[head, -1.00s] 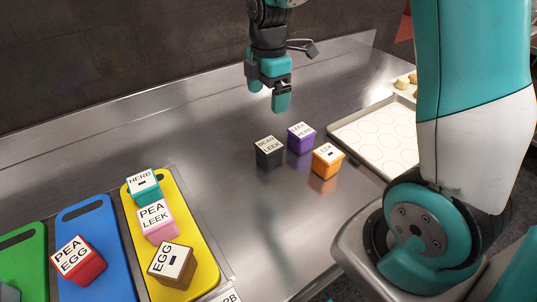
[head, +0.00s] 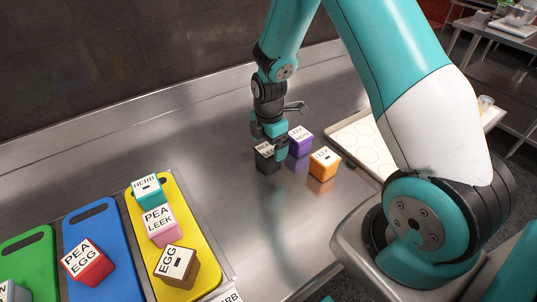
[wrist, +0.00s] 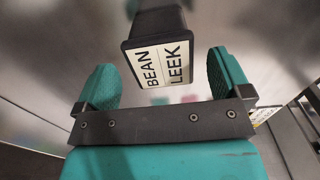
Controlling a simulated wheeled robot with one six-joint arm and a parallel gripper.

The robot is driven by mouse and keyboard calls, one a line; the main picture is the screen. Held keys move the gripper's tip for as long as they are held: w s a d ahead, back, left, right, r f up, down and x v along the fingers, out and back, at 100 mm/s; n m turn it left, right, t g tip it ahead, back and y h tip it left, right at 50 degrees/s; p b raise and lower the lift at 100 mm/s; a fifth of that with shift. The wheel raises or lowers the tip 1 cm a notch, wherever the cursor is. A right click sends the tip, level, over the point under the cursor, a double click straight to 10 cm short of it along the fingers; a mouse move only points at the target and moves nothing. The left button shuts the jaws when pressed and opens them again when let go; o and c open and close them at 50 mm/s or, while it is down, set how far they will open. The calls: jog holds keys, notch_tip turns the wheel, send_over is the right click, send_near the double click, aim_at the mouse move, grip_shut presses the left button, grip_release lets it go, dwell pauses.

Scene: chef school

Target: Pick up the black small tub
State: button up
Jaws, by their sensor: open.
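The black small tub (head: 266,161) stands on the steel counter, its white lid label reading BEAN LEEK. My gripper (head: 272,151) is down at the tub and partly covers it in the head view. In the wrist view the tub (wrist: 157,52) shows between and just beyond the two teal fingers (wrist: 167,82). The fingers are open, with a gap on each side of the tub, and hold nothing.
A purple tub (head: 300,142) stands close to the right of the black tub, and an orange tub (head: 324,164) is further right. A baking tray (head: 352,139) lies beyond them. Yellow (head: 201,237), blue (head: 99,229) and green (head: 31,254) boards with tubs are at left.

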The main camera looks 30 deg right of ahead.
aim_at(268, 148)
jog(key=shift+s+a+f+p, duration=0.15)
jog(key=shift+f+p, duration=0.4)
jog(key=shift+f, duration=1.35)
jog(key=c, duration=1.1)
